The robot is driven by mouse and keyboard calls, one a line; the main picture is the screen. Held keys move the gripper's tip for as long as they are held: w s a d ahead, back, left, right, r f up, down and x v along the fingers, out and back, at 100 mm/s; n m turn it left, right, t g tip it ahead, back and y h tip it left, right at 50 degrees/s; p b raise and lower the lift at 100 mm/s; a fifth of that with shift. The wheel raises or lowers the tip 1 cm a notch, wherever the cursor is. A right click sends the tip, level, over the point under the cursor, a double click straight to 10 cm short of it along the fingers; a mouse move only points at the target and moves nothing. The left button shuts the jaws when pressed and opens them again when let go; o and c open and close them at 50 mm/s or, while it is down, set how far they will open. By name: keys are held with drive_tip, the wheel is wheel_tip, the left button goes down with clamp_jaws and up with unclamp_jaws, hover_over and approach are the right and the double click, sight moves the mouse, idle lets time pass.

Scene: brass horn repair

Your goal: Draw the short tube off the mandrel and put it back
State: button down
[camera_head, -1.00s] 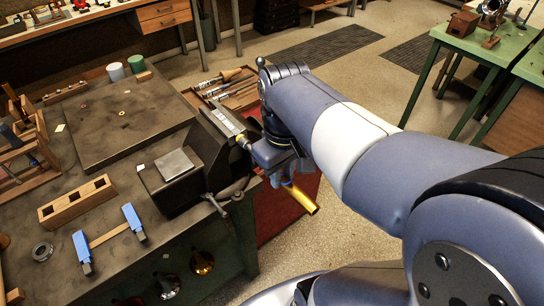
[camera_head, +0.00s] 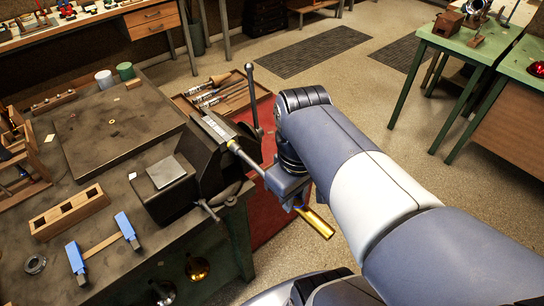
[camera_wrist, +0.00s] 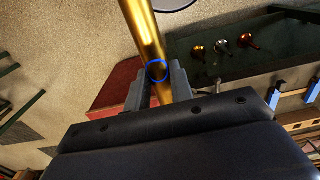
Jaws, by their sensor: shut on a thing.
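The brass tube (camera_head: 318,223) is held in my gripper (camera_head: 292,197), off the bench's right edge. In the wrist view my gripper (camera_wrist: 158,78) has its fingers shut on both sides of the tube (camera_wrist: 146,32), with a blue ring around the grip spot. The mandrel (camera_head: 247,159), a thin rod, sticks out of the dark vise (camera_head: 208,150) toward my gripper. Tube and mandrel look roughly in line. My gripper hides where they would meet, so I cannot tell whether the tube is still around the rod.
The vise's upright bar (camera_head: 252,95) stands close to my arm. A wooden tool tray (camera_head: 226,93) lies behind the vise. A wooden block with holes (camera_head: 68,213) and a blue-ended clamp (camera_head: 101,246) lie on the bench. Open floor is at the right.

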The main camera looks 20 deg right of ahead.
sight(309, 211)
drive_tip(key=shift+s+d+p, duration=0.2)
drive_tip(key=shift+s+d, duration=0.1)
drive_tip(key=shift+s, duration=0.65)
drive_tip(key=shift+s+d+p, duration=0.2)
drive_tip(key=shift+s+d, duration=0.05)
drive_tip(key=shift+s, duration=0.7)
drive_tip(key=shift+w, duration=0.1)
